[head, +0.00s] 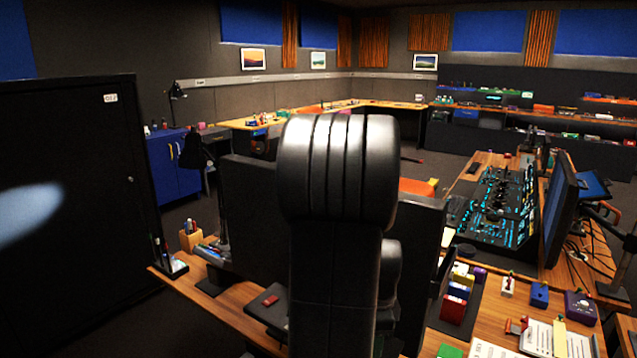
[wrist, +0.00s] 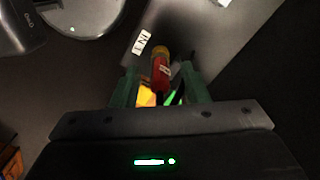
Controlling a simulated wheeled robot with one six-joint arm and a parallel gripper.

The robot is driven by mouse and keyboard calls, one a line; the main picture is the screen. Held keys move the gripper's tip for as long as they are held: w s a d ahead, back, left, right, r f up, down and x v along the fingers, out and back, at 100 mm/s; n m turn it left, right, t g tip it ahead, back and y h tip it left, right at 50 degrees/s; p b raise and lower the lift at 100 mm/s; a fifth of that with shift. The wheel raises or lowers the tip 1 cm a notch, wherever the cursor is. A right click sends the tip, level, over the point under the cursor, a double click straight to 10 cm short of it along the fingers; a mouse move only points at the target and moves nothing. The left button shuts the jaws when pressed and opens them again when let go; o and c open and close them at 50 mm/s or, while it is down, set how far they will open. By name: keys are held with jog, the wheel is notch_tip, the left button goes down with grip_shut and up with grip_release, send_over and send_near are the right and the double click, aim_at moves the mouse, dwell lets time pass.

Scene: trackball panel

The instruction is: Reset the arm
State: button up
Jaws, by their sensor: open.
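My gripper (wrist: 158,82) shows in the wrist view with its two green fingers apart. A red object with a yellow end (wrist: 160,72) appears between or beyond the fingertips; I cannot tell its distance. A yellow patch (wrist: 146,96) and a bright green piece show just below it, partly hidden by the gripper. In the head view my own dark arm rises through the middle and hides much of the desk behind it. My gripper does not show there.
A wooden desk (head: 217,295) runs behind my arm. At right stand a control console (head: 495,205), a monitor (head: 558,215), a purple box (head: 580,307) and a blue box (head: 540,295). A black cabinet (head: 75,220) fills the left. A white label (wrist: 141,42) shows in the wrist view.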

jog(key=shift+w+f+n, duration=0.1)
jog(key=shift+f+n, duration=0.15)
jog(key=shift+n, duration=1.05)
jog(key=shift+r, duration=0.1)
jog(key=shift+m, duration=0.3)
